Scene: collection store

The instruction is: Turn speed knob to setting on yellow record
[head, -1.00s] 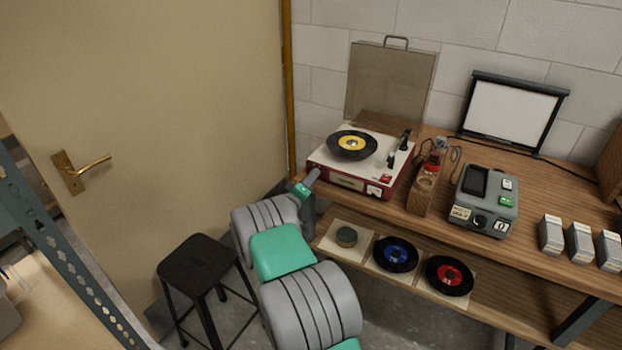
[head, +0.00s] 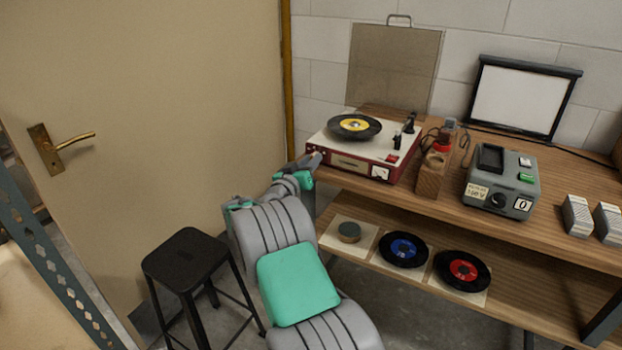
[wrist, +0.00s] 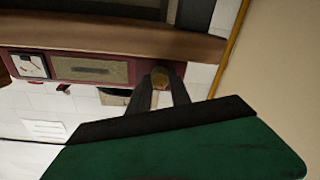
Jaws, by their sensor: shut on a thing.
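The red and cream record player (head: 347,163) stands at the left end of the bench top. The yellow-labelled black record (head: 354,127) lies on its platter. My gripper (head: 314,160) is at the left end of the player's front. In the wrist view, which is turned over, the player's red front (wrist: 118,70) shows, and my gripper's fingers (wrist: 163,84) close around the speed knob (wrist: 160,76). The knob's markings and pointer cannot be read. In the head view my gripper hides the knob. The writing on the yellow label is too small to read.
A black stool (head: 187,258) stands left of my arm. Blue (head: 403,248) and red (head: 462,270) records lie on the lower shelf. A wooden holder (head: 433,175) and a grey device (head: 500,185) stand right of the player. The door (head: 170,120) is at the left.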

